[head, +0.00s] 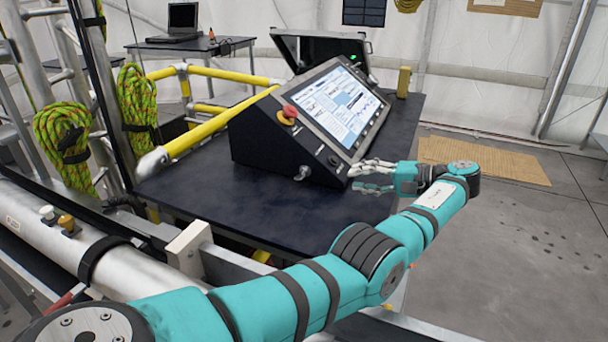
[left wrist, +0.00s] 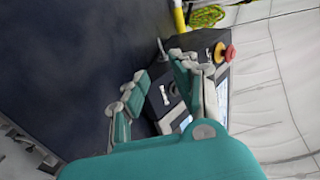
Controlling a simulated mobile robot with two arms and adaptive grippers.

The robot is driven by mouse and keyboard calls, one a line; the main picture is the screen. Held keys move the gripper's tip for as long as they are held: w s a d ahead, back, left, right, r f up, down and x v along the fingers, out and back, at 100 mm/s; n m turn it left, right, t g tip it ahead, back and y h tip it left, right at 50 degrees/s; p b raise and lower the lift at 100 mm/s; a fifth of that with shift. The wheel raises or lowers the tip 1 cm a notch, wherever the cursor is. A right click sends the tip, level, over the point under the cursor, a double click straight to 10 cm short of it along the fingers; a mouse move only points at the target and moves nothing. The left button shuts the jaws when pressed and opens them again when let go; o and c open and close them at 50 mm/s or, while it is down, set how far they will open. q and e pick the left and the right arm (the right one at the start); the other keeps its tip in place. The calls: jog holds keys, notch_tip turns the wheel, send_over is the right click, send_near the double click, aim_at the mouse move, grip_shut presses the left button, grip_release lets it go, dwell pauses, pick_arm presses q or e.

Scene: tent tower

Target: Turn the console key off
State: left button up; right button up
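The black console (head: 262,140) stands on a dark table, with a lit screen (head: 340,105) and a red emergency button (head: 290,111) on a yellow base. A small dark round fitting on its lower front panel (head: 333,160) looks like the key switch; its setting is too small to read. In the left wrist view, a silver key-like part (left wrist: 165,95) shows on the dark panel, between the fingers in the picture. My left gripper (head: 356,177) is open and empty beside the console's lower right corner, its fingers pointing left. Whether it touches the console is unclear. My right gripper is not visible.
The dark table (head: 220,195) is clear in front of the console. A silver fitting (head: 302,172) sticks out at the console's lower edge. A yellow rail (head: 200,132) runs behind, left of the console. An open black case (head: 320,50) and a small yellow object (head: 404,82) stand behind it.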

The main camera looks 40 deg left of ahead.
aim_at(303, 177)
pick_arm(q)
jog(key=p+x, duration=0.4)
jog(key=x, duration=1.1)
jog(key=shift+a+f+p, duration=0.1)
jog(key=shift+a+p, duration=0.1)
jog(key=shift+p, duration=0.15)
grip_shut()
